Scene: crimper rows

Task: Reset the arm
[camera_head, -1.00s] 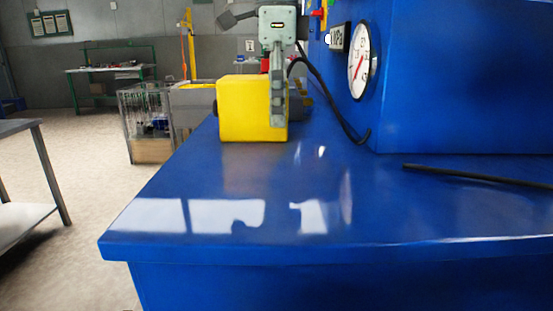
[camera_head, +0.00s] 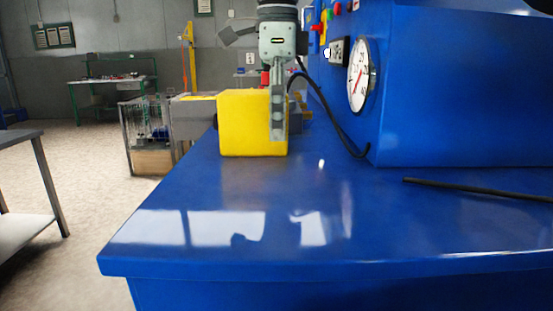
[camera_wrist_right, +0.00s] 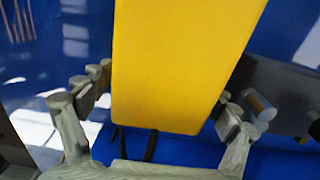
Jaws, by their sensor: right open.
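My right gripper (camera_head: 278,125) hangs fingers-down at the yellow block (camera_head: 240,125) on the blue bench, in the upper middle of the head view. One grey finger shows in front of the block's right part. In the right wrist view the yellow block (camera_wrist_right: 180,60) fills the middle, with the jaws of my right gripper (camera_wrist_right: 163,95) apart, one on each side of it. The jaws look open, with gaps between them and the block. My left gripper is not in view.
The blue bench top (camera_head: 180,220) is clear in front. A black rod (camera_head: 470,188) lies at the right. A blue cabinet with a round gauge (camera_head: 359,75) stands behind, with a black cable (camera_head: 335,125) beside it. A metal table (camera_head: 25,180) stands at the left.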

